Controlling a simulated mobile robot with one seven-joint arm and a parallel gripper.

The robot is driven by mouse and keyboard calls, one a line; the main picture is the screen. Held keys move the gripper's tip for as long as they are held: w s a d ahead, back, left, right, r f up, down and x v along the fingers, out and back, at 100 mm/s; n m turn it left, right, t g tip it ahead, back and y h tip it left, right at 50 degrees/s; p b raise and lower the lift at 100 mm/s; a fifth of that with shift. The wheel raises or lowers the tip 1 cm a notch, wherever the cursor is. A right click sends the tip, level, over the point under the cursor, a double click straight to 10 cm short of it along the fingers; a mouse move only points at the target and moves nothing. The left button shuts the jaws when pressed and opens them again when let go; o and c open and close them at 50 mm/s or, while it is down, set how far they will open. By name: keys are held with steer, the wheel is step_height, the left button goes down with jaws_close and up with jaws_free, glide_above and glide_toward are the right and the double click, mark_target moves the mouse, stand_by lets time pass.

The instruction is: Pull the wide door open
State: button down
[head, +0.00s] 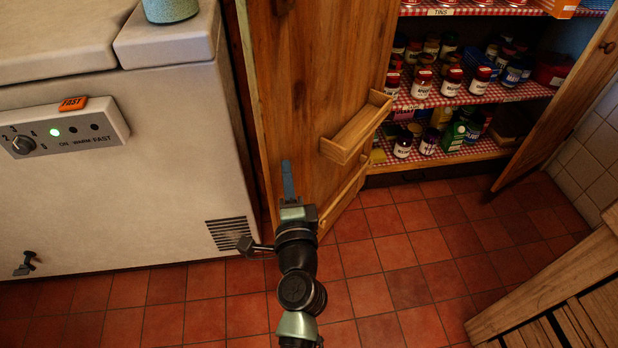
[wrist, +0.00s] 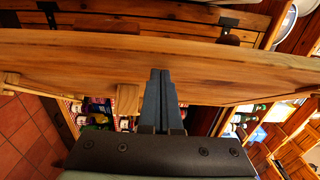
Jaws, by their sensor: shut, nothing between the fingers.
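The wide door (head: 315,65) is a pine door standing well open to the left of the cupboard, with small wooden racks (head: 357,127) on its inner face. In the wrist view the door's wood (wrist: 70,58) runs across the picture. My gripper (head: 288,165) is shut and empty. Its fingers overlap the lower part of the inner face in the head view and the wood in the wrist view (wrist: 162,75). I cannot tell whether they touch it. No handle on this door is clearly visible in the head view.
A white chest freezer (head: 170,180) stands close left of the door. The cupboard shelves (head: 425,100) hold jars and tins. A narrower door (head: 570,95) stands open on the right. A slatted wooden piece (head: 550,290) is at lower right. Red tiled floor (head: 410,250) lies clear between.

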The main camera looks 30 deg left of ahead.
mark_target(268, 171)
steer(key=shift+w+a+p, duration=0.2)
steer(key=shift+a+p, duration=0.1)
steer(key=shift+a, duration=1.95)
